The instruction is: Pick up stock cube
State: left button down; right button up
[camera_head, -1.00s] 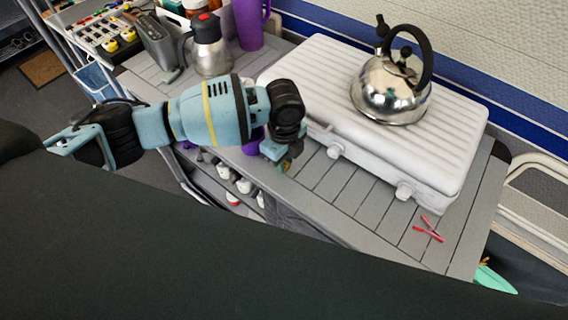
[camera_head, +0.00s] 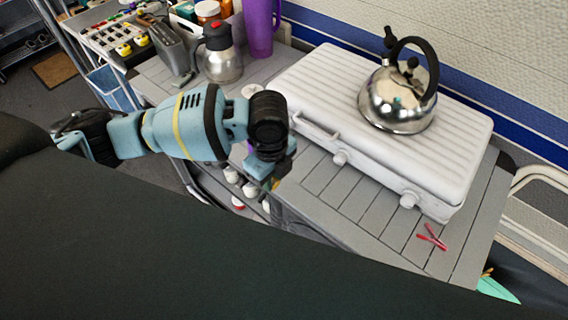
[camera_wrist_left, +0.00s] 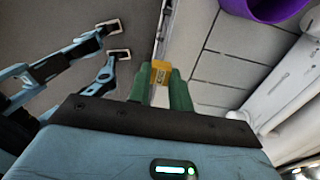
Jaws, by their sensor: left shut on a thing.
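My left gripper (camera_head: 270,178) is just in front of the front edge of the grey slatted table, below the white stove case. In the left wrist view its two green fingers (camera_wrist_left: 160,90) are shut on a small yellow stock cube (camera_wrist_left: 160,70), which shows between the fingertips. In the head view the cube is mostly hidden by the gripper. My right gripper is not in view.
A white ridged case (camera_head: 330,85) with a steel kettle (camera_head: 398,100) fills much of the table (camera_head: 345,205). Red tongs (camera_head: 432,238) lie at the right. A purple vessel (camera_head: 260,28) and a steel jug (camera_head: 222,62) stand behind. Shelves with white containers (camera_head: 231,175) lie below.

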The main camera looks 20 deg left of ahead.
pick_arm(q)
jog(key=s+a, duration=0.2)
jog(key=s, duration=0.6)
jog(key=shift+a+r, duration=0.15)
jog(key=shift+r, duration=0.2)
